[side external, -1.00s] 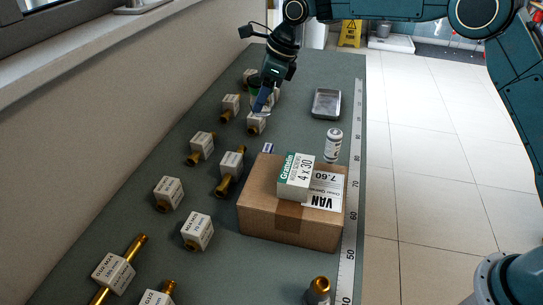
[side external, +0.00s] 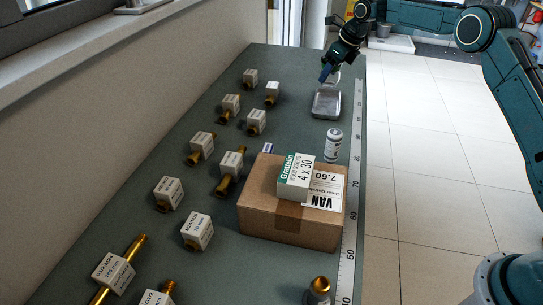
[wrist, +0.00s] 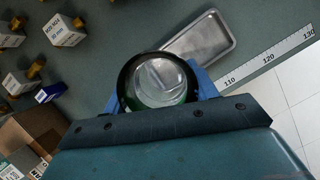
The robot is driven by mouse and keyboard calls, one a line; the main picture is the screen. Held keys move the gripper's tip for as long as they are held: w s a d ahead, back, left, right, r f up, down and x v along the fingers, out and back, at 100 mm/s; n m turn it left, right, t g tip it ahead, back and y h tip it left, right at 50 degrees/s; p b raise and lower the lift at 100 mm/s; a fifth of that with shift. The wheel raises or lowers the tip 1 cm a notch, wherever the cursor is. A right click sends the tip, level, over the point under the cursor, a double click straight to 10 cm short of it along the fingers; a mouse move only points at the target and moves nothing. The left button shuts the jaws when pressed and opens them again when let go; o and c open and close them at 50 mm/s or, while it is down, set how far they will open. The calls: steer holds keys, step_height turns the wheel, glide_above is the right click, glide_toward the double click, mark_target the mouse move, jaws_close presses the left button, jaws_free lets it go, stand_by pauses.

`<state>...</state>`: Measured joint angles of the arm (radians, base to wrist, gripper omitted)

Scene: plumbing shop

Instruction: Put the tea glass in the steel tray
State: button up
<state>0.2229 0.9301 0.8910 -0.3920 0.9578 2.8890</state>
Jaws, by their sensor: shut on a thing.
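The tea glass (wrist: 160,80) is between the blue fingers of my gripper (side external: 327,73) in the wrist view. I look down into its round, dark-rimmed mouth, with some green at its lower edge. My gripper is shut on it. In the side view the glass is small and hard to make out at the fingers. The steel tray (side external: 326,104) is a shallow grey rectangle at the far right of the bench. My gripper is above and just behind its far end in that view. In the wrist view the tray (wrist: 207,42) shows beyond the glass, partly covered by it.
A white bottle (side external: 333,145) stands nearer than the tray. A cardboard box (side external: 285,225) carries a small white-green box (side external: 297,177). Several brass fittings with white labels fill the left side. A measuring strip (side external: 351,200) runs along the right edge.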

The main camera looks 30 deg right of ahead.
steer(key=shift+f, duration=4)
steer(key=shift+f, duration=0.6)
steer(key=o, duration=1)
steer(key=shift+r, duration=0.75)
steer(key=v, duration=1.1)
steer(key=shift+s+r, duration=0.25)
steer(key=shift+r, duration=0.05)
steer(key=shift+d, duration=0.1)
